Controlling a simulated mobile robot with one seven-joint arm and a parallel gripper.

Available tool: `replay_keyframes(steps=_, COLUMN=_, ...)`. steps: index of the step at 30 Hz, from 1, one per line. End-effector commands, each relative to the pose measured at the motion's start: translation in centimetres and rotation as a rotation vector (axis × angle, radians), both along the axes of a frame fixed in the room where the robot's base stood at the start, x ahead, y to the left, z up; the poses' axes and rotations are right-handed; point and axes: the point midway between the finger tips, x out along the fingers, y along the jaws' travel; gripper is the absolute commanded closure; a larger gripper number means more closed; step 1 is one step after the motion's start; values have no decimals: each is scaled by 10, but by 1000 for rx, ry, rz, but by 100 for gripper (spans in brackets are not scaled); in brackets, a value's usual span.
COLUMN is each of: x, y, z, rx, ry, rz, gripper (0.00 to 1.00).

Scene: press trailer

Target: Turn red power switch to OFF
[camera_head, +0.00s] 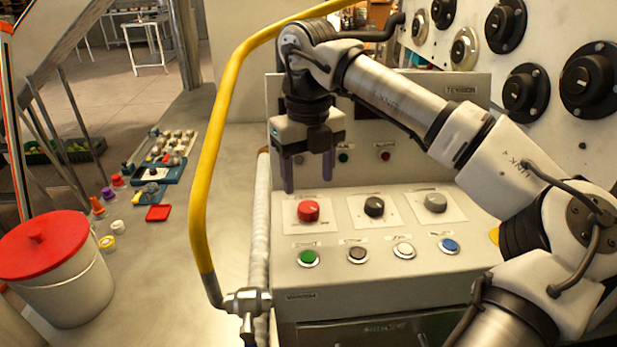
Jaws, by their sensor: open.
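The red knob (308,211) sits on a white plate at the left of the sloped top of a grey control console (400,280). Its label is too small to read, and I cannot tell its setting. My gripper (308,188) hangs from above with its two fingers pointing down, apart and empty. It is above and behind the red knob in the picture, and nothing is between the fingers. A black knob (374,206) and a grey knob (435,202) stand in the same row to the right.
A yellow rail (213,170) curves along the console's left side. A red-lidded bucket (65,285) stands at far left. Black dials (588,80) line the right wall.

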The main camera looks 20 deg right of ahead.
Motion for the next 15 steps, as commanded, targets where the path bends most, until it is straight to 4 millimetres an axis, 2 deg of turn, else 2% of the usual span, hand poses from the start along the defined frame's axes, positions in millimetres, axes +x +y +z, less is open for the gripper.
replay_keyframes(steps=1, x=0, y=0, z=19, rx=-1, ry=0, rz=-1, gripper=41)
replay_keyframes(steps=6, x=0, y=0, z=51, rx=-1, ry=0, rz=-1, gripper=41)
replay_keyframes(steps=10, x=0, y=0, z=69, rx=-1, ry=-1, rz=-1, gripper=41)
replay_keyframes(steps=15, x=0, y=0, z=78, rx=0, ry=0, rz=-1, gripper=41)
